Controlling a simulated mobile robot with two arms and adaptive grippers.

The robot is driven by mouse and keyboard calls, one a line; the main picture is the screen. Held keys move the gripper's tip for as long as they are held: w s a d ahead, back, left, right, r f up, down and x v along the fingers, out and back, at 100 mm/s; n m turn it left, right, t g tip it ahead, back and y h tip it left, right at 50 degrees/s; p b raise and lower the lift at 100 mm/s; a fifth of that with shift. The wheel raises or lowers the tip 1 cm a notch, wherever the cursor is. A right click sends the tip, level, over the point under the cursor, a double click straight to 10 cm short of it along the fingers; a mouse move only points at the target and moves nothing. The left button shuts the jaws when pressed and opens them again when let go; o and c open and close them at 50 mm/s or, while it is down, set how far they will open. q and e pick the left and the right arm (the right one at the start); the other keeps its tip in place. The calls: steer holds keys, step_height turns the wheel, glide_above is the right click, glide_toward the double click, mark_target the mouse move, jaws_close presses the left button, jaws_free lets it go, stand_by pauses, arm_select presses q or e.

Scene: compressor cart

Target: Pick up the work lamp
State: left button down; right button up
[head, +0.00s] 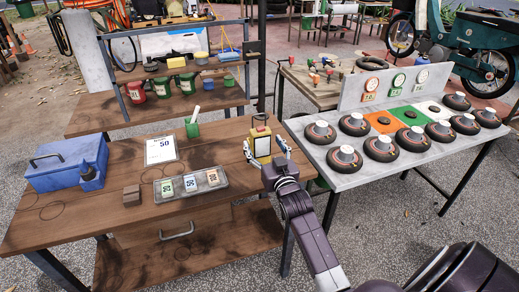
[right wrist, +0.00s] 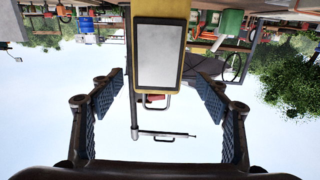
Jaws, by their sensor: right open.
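The lamp's lower part is partly hidden by the gripper in the head view. My left gripper is out of view.
A grey table (head: 350,181) with several round pucks stands to the right.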

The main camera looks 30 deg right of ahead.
mark_target(262, 139)
steer(key=p+x, duration=0.1)
steer(key=x, duration=0.3)
steer(key=shift+w+d+r, duration=0.15)
steer(key=shift+w+d, duration=0.1)
steer(key=shift+w, duration=0.1)
steer(key=shift+w+d, duration=0.1)
steer(key=shift+w, duration=0.3)
jaws_close()
